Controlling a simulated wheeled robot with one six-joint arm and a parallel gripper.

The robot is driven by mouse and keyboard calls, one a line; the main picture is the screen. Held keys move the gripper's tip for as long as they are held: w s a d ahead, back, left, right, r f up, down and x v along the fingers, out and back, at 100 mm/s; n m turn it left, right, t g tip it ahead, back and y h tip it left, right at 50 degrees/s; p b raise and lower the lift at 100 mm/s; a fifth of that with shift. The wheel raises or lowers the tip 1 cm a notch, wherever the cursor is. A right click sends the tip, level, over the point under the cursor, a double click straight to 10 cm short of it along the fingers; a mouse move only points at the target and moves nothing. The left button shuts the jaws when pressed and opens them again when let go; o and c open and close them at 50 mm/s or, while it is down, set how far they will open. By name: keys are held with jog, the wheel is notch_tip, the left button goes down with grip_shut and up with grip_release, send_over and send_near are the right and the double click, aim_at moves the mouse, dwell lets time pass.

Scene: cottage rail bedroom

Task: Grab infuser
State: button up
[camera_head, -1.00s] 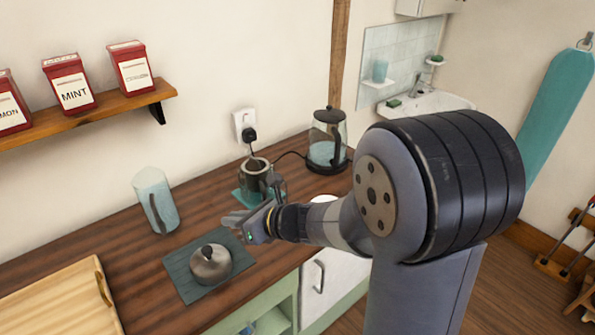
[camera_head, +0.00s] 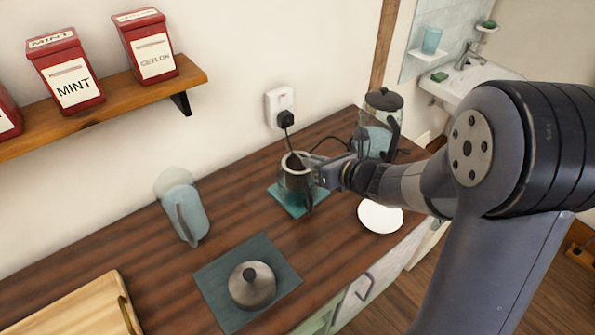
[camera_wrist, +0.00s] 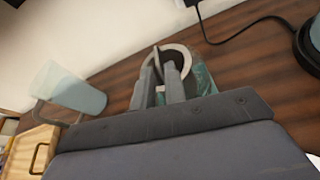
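A glass pot (camera_head: 293,190) with a pale rim and a dark inside stands upright on a teal mat (camera_head: 318,204) on the counter. The dark round part in its mouth (camera_head: 293,163) looks like the infuser, but its shape is hard to tell. My gripper (camera_head: 318,168) is at the right side of the pot's rim. In the wrist view, my gripper's two fingers (camera_wrist: 160,78) stand apart in front of the pot's ring-shaped rim (camera_wrist: 186,58). A thin upright piece (camera_wrist: 156,54) shows near the fingertips. I cannot tell whether they touch it.
A glass kettle (camera_head: 376,138) stands behind on the right, and a white plate (camera_head: 380,216) lies near the front edge. A grey lid (camera_head: 251,286) rests on a dark mat (camera_head: 213,283). A tumbler-like jug (camera_head: 186,212) and a wooden tray (camera_head: 75,310) are left. Red tins (camera_head: 68,75) line a shelf.

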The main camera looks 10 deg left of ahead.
aim_at(300, 157)
jog(key=shift+r+p+x, duration=0.1)
jog(key=shift+p+x, duration=0.4)
jog(key=shift+x, duration=0.7)
jog(key=shift+r+p+x, duration=0.15)
jog(key=shift+p+x, duration=0.3)
jog(key=shift+x, duration=1.6)
jog(key=shift+s, duration=0.1)
jog(key=shift+c, duration=0.5)
grip_shut()
